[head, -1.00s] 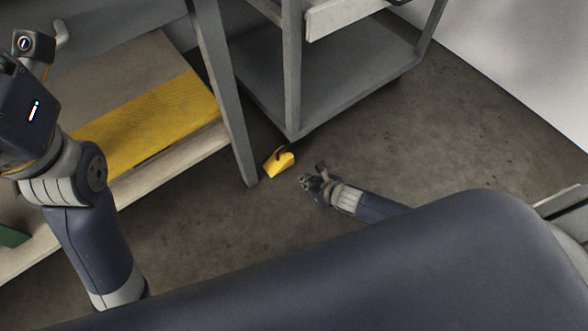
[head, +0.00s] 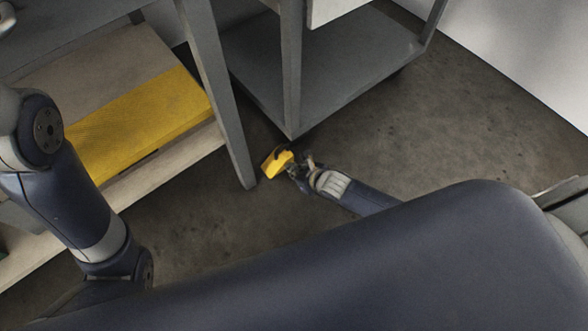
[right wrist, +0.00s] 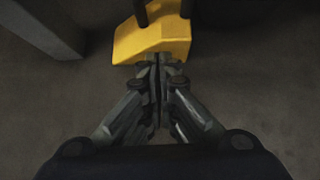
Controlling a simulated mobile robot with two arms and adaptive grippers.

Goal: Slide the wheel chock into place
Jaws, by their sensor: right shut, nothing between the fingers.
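The yellow wheel chock (head: 274,165) lies on the floor near the foot of the grey table leg and the cart's near corner. In the right wrist view the chock (right wrist: 152,41) is straight ahead of the fingertips, with a dark handle rising at its far side. My right gripper (head: 297,170) is low over the floor at the chock's right side. In the right wrist view its fingers (right wrist: 158,62) are together with nothing between them, and their tips meet the chock's near edge; whether they press on it I cannot tell. My left gripper is out of view.
The grey cart (head: 340,75) stands just behind the chock, its wheel hidden in shadow. A grey table leg (head: 217,95) is close on the left. A low shelf holds a yellow-striped board (head: 140,118). The floor to the right (head: 440,140) is clear.

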